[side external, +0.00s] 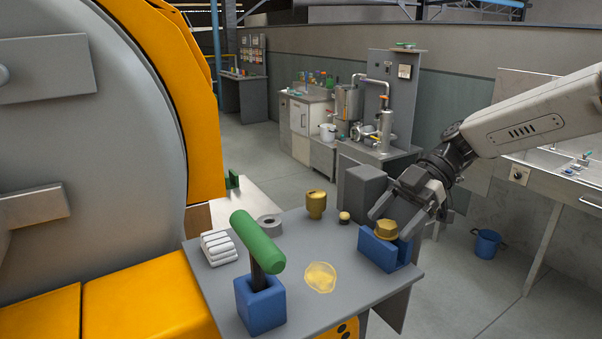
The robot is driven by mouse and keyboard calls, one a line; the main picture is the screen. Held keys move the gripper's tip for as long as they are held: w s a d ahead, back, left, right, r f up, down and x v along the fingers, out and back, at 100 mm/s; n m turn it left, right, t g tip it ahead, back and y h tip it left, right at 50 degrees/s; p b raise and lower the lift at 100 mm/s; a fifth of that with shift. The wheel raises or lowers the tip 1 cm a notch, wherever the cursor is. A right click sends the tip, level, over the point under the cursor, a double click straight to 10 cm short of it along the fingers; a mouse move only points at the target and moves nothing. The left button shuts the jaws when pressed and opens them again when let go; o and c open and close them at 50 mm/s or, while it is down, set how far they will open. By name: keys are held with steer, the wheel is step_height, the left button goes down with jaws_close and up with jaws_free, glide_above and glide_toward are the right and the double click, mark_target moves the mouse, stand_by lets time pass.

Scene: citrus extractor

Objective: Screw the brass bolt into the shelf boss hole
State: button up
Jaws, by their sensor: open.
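The brass bolt (387,229), with a hex-shaped head, sits upright in a blue holder (378,252) at the right end of the grey shelf (300,307). My gripper (390,224) reaches in from the upper right. Its jaws are open, one finger on each side of the bolt head. I cannot tell whether the fingers touch it. The bolt's lower part is hidden in the holder. I cannot make out the boss hole for certain; dark round spots show on the shelf's front edge (347,329).
A green-headed tool (257,242) stands tall in a blue block (261,305). Around it are white rolls (219,247), a grey ring (270,224), a brass cup (316,204), a small brass piece (344,217) and a yellow translucent patch (320,277). A grey box (363,197) stands behind.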

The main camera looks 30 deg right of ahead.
stand_by(0.5)
jaws_close()
